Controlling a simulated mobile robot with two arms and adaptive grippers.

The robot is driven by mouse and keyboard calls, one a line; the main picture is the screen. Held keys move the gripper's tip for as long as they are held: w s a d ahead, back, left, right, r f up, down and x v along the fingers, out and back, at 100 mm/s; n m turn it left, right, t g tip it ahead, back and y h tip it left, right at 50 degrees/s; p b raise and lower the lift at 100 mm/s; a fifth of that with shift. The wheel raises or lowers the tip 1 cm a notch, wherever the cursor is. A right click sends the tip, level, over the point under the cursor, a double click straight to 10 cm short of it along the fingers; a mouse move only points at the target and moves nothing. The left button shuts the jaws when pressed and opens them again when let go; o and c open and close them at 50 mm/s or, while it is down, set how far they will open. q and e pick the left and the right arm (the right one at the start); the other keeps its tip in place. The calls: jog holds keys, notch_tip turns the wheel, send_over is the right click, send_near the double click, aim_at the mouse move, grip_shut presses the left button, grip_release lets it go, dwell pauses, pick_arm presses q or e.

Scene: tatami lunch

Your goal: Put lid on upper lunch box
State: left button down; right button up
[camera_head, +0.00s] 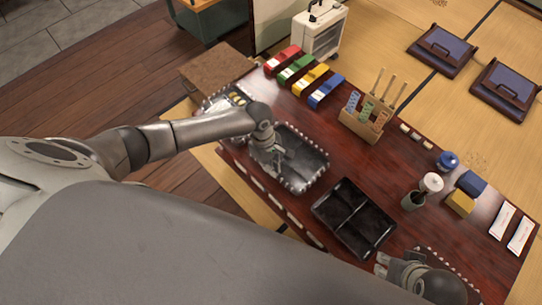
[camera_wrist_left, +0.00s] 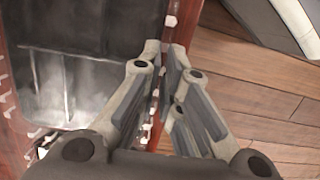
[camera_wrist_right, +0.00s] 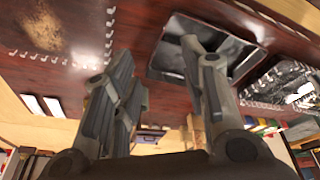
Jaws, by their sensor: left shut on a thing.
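A dark divided lunch box (camera_head: 318,153) stands at the table's left part, with a clear, cloudy lid (camera_head: 289,181) with a white-toothed rim over it. My left gripper (camera_head: 268,158) is at the lid's left side. In the left wrist view its fingers (camera_wrist_left: 168,62) are shut on a thin rim, seemingly the lid's. I cannot tell whether the lid rests fully on the box. My right gripper (camera_head: 384,263) is low at the table's near right; in the right wrist view its fingers (camera_wrist_right: 160,75) are apart and empty.
An open black divided box (camera_head: 353,217) stands nearer the middle. Another toothed clear lid (camera_wrist_right: 40,27) lies on the table by my right gripper. Coloured packs (camera_head: 303,76), a wooden holder (camera_head: 360,126) and a cup (camera_head: 412,200) stand farther back.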

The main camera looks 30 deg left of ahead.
jog(key=shift+r, duration=0.1)
pick_arm(q)
jog(key=shift+f, duration=0.1)
pick_arm(e)
jog(key=shift+w+d+f, duration=0.1)
jog(key=shift+f, duration=0.55)
jog(key=shift+f, duration=0.15)
pick_arm(q)
jog(key=shift+p, duration=0.35)
pick_arm(e)
jog(key=shift+w+f, duration=0.1)
jog(key=shift+f, duration=0.1)
jog(key=shift+f, duration=0.1)
pick_arm(q)
jog(key=shift+f, duration=0.1)
pick_arm(e)
jog(key=shift+a+f, duration=0.2)
jog(key=shift+f, duration=0.05)
jog(key=shift+w+f, duration=0.1)
jog(key=shift+f, duration=0.2)
